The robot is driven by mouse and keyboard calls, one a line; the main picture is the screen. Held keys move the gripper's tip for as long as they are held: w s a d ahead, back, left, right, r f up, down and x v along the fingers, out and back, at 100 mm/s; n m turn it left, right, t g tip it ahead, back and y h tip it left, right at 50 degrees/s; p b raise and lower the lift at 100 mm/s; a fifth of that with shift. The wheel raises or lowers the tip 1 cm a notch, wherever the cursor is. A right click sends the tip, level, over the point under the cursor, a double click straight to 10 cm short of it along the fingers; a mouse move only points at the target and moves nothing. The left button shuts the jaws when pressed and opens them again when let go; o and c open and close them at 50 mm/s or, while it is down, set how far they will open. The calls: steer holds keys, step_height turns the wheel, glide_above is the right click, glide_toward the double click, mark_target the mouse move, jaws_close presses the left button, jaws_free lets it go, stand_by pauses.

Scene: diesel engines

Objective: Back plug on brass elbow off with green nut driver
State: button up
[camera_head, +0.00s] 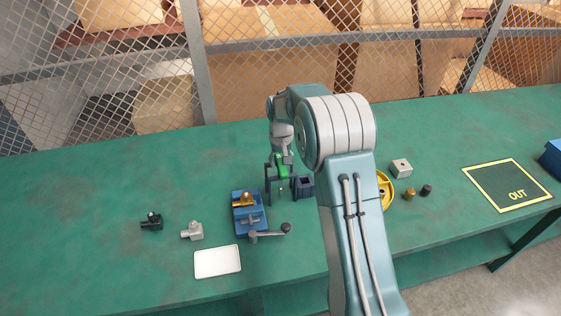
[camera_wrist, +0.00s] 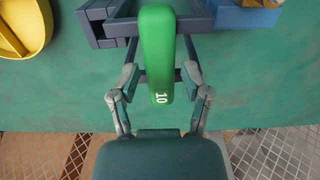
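The green nut driver (camera_head: 282,171) stands upright in a dark rack (camera_head: 269,187), its handle up. Its handle, marked 10, fills the middle of the wrist view (camera_wrist: 157,55). My gripper (camera_wrist: 161,72) has one finger on each side of the handle, with narrow gaps showing, so it looks open. The brass elbow (camera_head: 243,200) is in a blue vise (camera_head: 250,224) left of the rack. Its back plug is too small to make out. A sliver of brass shows at the top right of the wrist view.
A dark square holder (camera_head: 304,186) adjoins the rack. A yellow dish (camera_head: 387,190), partly behind my arm, stands right, near small brass and dark parts. A white tray (camera_head: 217,262), grey fitting (camera_head: 193,231) and black fitting (camera_head: 152,221) lie left. The OUT mat (camera_head: 507,184) is far right.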

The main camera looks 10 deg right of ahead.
jaws_close()
step_height(320, 180, up, 16)
stand_by(1.4)
